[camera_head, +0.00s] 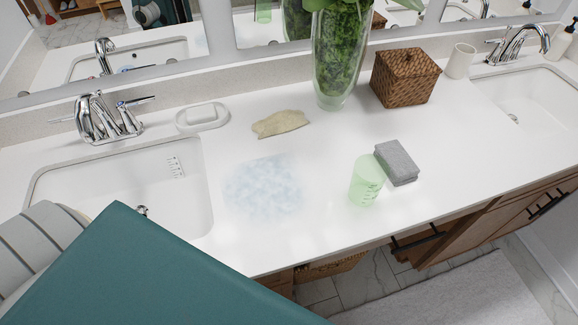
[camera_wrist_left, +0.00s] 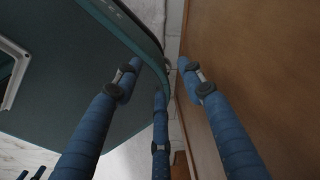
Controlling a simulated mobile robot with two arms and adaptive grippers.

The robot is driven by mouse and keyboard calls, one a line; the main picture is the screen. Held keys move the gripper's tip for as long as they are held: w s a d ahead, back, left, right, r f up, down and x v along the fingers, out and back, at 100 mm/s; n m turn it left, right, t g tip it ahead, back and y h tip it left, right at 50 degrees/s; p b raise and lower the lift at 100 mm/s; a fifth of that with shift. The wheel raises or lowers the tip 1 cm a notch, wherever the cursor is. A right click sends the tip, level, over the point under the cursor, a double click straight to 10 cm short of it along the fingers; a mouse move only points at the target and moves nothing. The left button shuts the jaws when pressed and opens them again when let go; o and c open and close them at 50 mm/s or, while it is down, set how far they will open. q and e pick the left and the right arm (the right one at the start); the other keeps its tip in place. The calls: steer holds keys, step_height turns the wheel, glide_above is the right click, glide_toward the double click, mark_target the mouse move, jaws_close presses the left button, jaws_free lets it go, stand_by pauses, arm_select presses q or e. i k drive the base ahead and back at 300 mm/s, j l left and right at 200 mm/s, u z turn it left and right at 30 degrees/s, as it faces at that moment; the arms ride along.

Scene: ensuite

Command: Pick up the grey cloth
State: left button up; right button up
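A grey block-like folded piece (camera_head: 397,162), the only grey cloth-like thing, lies on the white counter right of the middle in the head view. It sits just behind and right of a translucent green cup (camera_head: 366,182). My left gripper (camera_wrist_left: 160,78) shows only in the left wrist view. Its blue fingers are spread apart with nothing between them, beside a brown wooden surface (camera_wrist_left: 250,60) and away from the cloth. Small blue tips at the lower left edge of that view may be my right gripper; their state is unclear.
A beige cloth (camera_head: 280,123) and a soap dish (camera_head: 203,117) lie further back. A pale bluish patch (camera_head: 263,187) marks the counter. A glass vase (camera_head: 338,75) and a wicker box (camera_head: 405,78) stand behind. Sinks lie left (camera_head: 120,180) and right (camera_head: 525,100).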

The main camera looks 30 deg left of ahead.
mark_target(403, 170)
steer(key=k, duration=0.2)
steer(key=k+l+z, duration=0.1)
steer(key=l+z, duration=0.25)
steer(key=k+l+z, duration=0.1)
steer(key=l+z, duration=0.25)
steer(key=j, duration=0.1)
